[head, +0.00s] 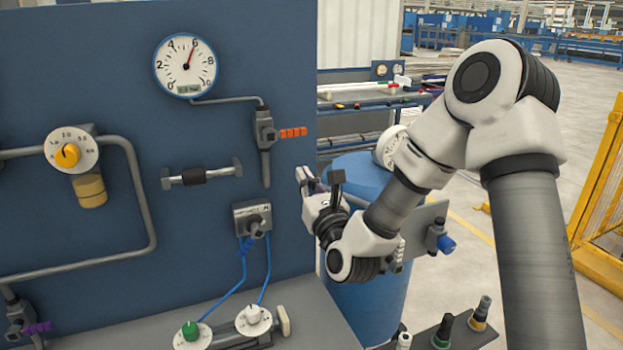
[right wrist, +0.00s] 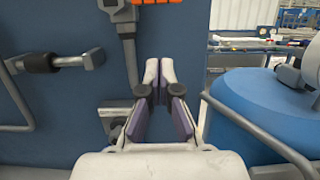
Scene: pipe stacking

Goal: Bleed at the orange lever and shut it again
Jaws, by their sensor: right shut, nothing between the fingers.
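The orange lever (head: 293,132) sticks out level to the right from a dark valve (head: 265,130) on the blue panel. It also shows at the top edge of the right wrist view (right wrist: 157,2), partly cut off. A pipe links the valve to a round gauge (head: 185,66), whose needle points near 6. An outlet tube (head: 265,168) hangs below the valve. My right gripper (head: 318,181) is shut and empty, below and apart from the lever. Its fingers (right wrist: 159,80) point up towards the lever in the right wrist view. My left gripper is out of view.
A regulator with a yellow knob (head: 68,155) and a purple lever (head: 37,328) are on the panel at left. A blue drum (head: 360,185) stands behind my right arm. A bar handle (head: 203,174) and a socket box (head: 252,219) sit left of my gripper.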

